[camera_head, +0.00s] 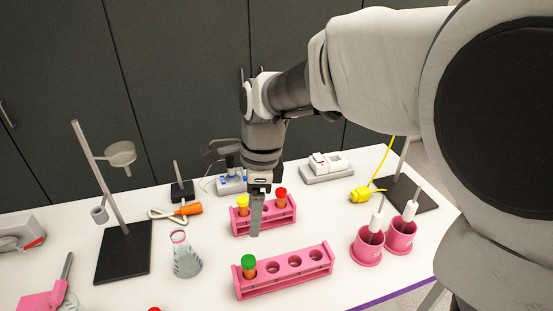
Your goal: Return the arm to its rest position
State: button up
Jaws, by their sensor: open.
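My arm reaches in from the right of the head view, and my gripper (256,210) points down over the table. It is open and appears empty. It is in front of the far pink rack (279,221) and hides part of it. The fingers seem apart from the tubes, but the exact gap is unclear.
A flask (185,257) and a ring stand (124,251) are on the left. Two pink holders (367,247) with white tools stand on the right, near another stand base (405,195). A white device (327,165) is at the back. Dark cabinets (170,70) close off the rear.

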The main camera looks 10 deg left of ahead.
jog(key=s+d+r+n+t, duration=0.2)
jog(key=d+r+n, duration=0.15)
jog(key=d, duration=0.35)
jog(key=s+d+r+n+t, duration=0.1)
jog(key=s+d+r+n, duration=0.2)
jog(key=d, duration=0.5)
jog(key=s+d+n+t+h, duration=0.1)
jog(key=s+d+n+t, duration=0.2)
jog(key=s+d+n, duration=0.3)
jog(key=d+n, duration=0.2)
jog(key=d, duration=0.1)
jog(key=shift+s+d+r, duration=0.15)
jog(key=shift+s+d, duration=0.2)
jog(key=shift+d, duration=0.05)
